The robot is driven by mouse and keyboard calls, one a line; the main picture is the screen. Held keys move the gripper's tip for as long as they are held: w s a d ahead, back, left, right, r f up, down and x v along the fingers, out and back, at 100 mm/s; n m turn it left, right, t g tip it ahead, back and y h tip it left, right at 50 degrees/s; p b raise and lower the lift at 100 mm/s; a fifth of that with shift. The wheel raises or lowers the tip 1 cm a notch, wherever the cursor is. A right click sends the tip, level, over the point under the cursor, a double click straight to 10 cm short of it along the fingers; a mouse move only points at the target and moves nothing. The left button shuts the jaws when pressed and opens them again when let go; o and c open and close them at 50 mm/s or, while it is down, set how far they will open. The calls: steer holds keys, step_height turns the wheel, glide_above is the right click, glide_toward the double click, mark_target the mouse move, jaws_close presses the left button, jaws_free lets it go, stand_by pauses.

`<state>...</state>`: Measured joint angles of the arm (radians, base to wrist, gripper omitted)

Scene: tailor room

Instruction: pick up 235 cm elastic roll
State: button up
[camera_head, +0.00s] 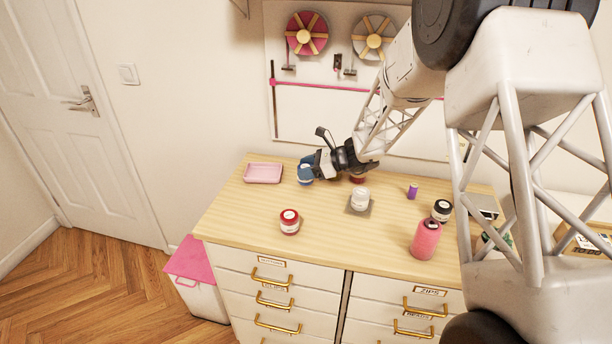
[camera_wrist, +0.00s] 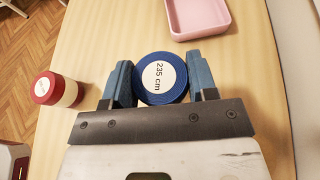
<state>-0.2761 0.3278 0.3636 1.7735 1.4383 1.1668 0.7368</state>
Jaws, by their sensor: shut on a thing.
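The elastic roll (camera_wrist: 160,77) is a blue disc with a white label reading "235 cm". In the wrist view it sits between the two blue fingers of my gripper (camera_wrist: 161,84), which are shut on it from both sides. In the head view the blue roll (camera_head: 305,174) is at the back left of the wooden dresser top, with my gripper (camera_head: 310,168) coming in from the right. Whether the roll touches the surface or is slightly above it, I cannot tell.
A pink tray (camera_head: 263,173) lies just left of the roll. A white jar (camera_head: 360,200) on a grey square, a purple spool (camera_head: 412,191) and a pink bottle (camera_head: 426,239) stand to the right. The dresser's front left is clear.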

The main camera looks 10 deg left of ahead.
steer(key=s+d, duration=0.3)
steer(key=s, duration=0.4)
steer(key=s+d+r, duration=0.1)
steer(key=s+d, duration=0.3)
steer(key=s, duration=0.3)
steer(key=shift+s+r, duration=0.2)
steer(key=shift+r, duration=0.05)
stand_by(0.4)
